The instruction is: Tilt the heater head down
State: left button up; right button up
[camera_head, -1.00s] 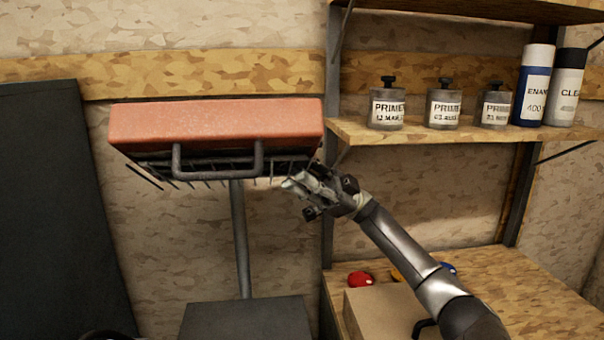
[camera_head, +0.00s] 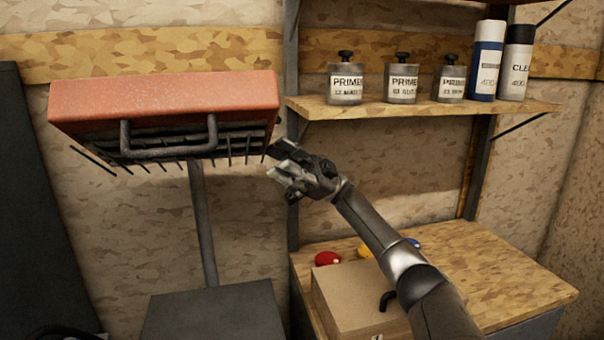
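The heater head (camera_head: 165,97) is an orange-red box at the left, with its slatted, barred underside partly showing. A dark U-shaped handle (camera_head: 168,153) hangs at its front lower edge. A grey pole (camera_head: 204,225) stands beneath it on a dark base (camera_head: 215,312). My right gripper (camera_head: 273,160) is just below the head's lower right corner, right of the handle. Its fingers look parted with nothing between them. Whether it touches the head's edge bars cannot be told. My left gripper is not visible.
A wooden shelf (camera_head: 420,107) at the right holds several primer jars and two spray cans. A lower bench (camera_head: 480,275) carries a cardboard box (camera_head: 355,300) under my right arm, with red and yellow items behind it. A dark panel (camera_head: 35,200) leans at the far left.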

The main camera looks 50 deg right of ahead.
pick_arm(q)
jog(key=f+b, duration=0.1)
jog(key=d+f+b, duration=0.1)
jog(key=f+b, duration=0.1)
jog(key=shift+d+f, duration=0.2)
pick_arm(e)
jog(key=v, duration=0.6)
jog(key=shift+s+r, duration=0.1)
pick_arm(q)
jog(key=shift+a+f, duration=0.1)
pick_arm(e)
jog(key=shift+a, duration=0.1)
dwell(0.4)
